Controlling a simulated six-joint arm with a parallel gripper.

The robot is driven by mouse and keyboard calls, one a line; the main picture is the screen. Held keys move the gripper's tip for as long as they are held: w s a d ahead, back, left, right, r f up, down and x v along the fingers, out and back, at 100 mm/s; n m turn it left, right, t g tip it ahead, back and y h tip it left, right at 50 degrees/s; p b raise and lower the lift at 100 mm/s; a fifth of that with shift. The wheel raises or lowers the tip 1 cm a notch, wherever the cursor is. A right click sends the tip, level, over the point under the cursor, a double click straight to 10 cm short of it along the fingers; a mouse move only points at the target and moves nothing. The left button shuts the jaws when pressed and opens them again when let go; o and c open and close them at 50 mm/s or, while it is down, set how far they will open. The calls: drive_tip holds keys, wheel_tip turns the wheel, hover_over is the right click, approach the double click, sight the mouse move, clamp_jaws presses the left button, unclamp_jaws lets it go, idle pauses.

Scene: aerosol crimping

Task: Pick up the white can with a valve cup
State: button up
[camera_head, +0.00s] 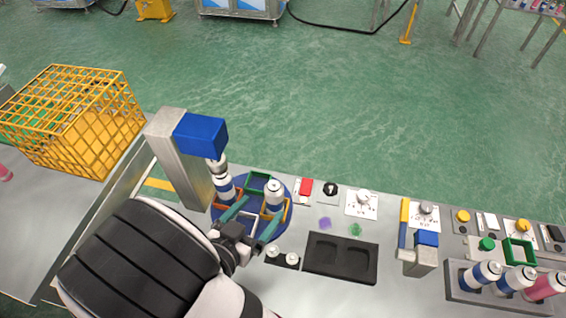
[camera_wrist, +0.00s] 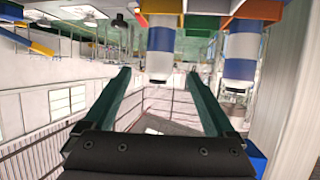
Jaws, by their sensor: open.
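A white can with a blue band and a metal top (camera_head: 274,193) stands upright on the right side of the blue round table (camera_head: 284,226). My gripper (camera_head: 265,206) is open and empty beside this can, its teal fingers pointing toward it. In the wrist view, which looks upside down, the can (camera_wrist: 160,48) appears ahead, between the two fingertips (camera_wrist: 158,74), with no finger seen closed on it. A second white and blue can (camera_head: 225,187) stands at the left of the round table, under the press head; it also shows in the wrist view (camera_wrist: 241,52), outside the fingers.
The grey press column with a blue head (camera_head: 200,136) rises close left of the gripper. A black two-well tray (camera_head: 341,258) lies to the right. A rack (camera_head: 460,289) at far right holds cans. A yellow crate (camera_head: 75,115) stands at left. Small stations line the bench.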

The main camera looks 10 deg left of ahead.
sight(279, 186)
drive_tip(key=x, duration=1)
drive_tip(key=shift+w+r, duration=0.15)
drive_tip(key=shift+w, duration=0.1)
clamp_jaws()
